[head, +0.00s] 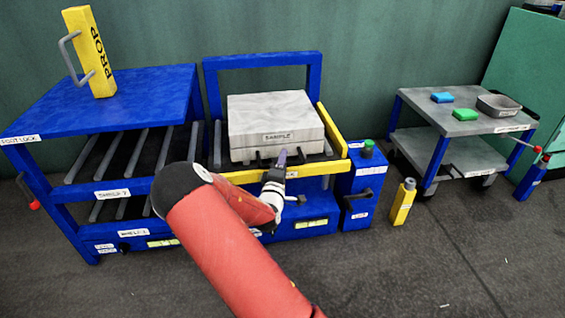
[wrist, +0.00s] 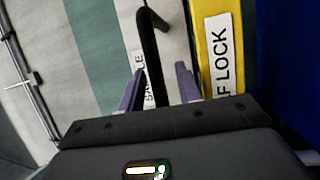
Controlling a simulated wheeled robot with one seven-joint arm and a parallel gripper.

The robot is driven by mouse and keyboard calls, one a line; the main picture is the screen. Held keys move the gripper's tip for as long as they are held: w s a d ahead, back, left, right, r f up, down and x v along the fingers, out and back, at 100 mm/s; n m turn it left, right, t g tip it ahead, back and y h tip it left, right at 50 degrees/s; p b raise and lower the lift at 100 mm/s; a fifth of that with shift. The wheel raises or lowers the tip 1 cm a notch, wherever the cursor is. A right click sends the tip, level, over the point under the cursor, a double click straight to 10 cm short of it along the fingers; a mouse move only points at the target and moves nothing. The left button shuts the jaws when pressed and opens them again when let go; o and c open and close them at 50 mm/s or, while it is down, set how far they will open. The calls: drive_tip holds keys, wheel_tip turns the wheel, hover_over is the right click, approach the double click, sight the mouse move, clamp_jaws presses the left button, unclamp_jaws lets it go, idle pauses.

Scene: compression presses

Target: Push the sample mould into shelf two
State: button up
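The sample mould (head: 275,112) is a pale grey block labelled SAMPLE. It sits on the rollers of a blue lift (head: 262,60), behind a yellow front bar (head: 240,177). Shelf two (head: 140,150) is the upper roller level of the blue rack at the left, and it looks empty. My gripper (head: 278,162) is at the mould's front, just above the yellow bar. In the wrist view, its purple fingers (wrist: 160,88) stand apart on either side of a black handle (wrist: 152,50) by the mould's face. Gaps show beside the handle. Finger contact is hard to judge.
A yellow prop (head: 90,52) stands on top of the rack. A blue box with a green button (head: 367,148) is right of the lift. A yellow bottle (head: 403,202) stands on the floor. A trolley (head: 455,122) is at the right. Floor in front is clear.

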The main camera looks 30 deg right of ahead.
drive_tip(key=shift+c, duration=0.2)
clamp_jaws()
drive_tip(key=w+a, duration=0.1)
drive_tip(key=a, duration=0.5)
drive_tip(key=w+a, duration=0.1)
drive_tip(key=a, duration=0.2)
drive_tip(key=shift+w+a+b, duration=0.3)
drive_tip(key=shift+w+b, duration=0.05)
drive_tip(key=shift+b, duration=0.05)
drive_tip(key=shift+o, duration=0.2)
unclamp_jaws()
drive_tip(key=shift+d, duration=0.45)
